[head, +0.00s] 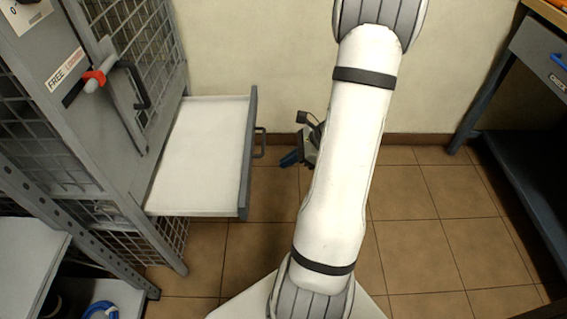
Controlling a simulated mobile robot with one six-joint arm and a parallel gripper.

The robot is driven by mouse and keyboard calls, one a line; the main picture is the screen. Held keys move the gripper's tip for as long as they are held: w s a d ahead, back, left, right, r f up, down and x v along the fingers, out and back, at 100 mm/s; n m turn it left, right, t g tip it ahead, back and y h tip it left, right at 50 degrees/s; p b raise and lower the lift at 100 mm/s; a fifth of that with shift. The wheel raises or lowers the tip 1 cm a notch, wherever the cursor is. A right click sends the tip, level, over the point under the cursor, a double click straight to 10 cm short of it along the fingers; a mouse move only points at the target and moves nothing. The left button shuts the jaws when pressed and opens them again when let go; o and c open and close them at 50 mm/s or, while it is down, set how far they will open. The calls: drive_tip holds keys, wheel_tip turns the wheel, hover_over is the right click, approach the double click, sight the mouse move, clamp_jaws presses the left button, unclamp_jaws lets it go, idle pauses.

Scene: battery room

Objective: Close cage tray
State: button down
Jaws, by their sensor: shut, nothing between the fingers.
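The cage tray (203,150) is a white, empty-looking drawer. It stands pulled out to the right from the grey mesh cage (118,150). Its grey front panel (247,155) carries a dark handle (261,142) on its right side. My gripper (289,159) is partly hidden behind my white arm. The fingers look shut and empty.
A red-handled latch (95,80) and a dark door handle (133,85) are on the cage front. A shelf (30,260) stands at the lower left, with a blue coil (100,311). A workbench (540,60) is at the right. Tiled floor (420,230) is clear between.

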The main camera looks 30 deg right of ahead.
sight(249, 177)
drive_tip(key=b+x, duration=0.1)
drive_tip(key=x, duration=0.2)
drive_tip(key=r+b+x, duration=0.1)
drive_tip(key=x, duration=0.2)
drive_tip(key=a+b+x, duration=0.1)
drive_tip(key=x, duration=0.2)
drive_tip(key=shift+w+a+r+b, duration=0.1)
drive_tip(key=shift+w+r+b, duration=0.1)
drive_tip(key=shift+w+b, duration=0.15)
drive_tip(key=shift+w+a+r, duration=0.1)
drive_tip(key=shift+w+a, duration=0.2)
drive_tip(key=shift+a, duration=0.15)
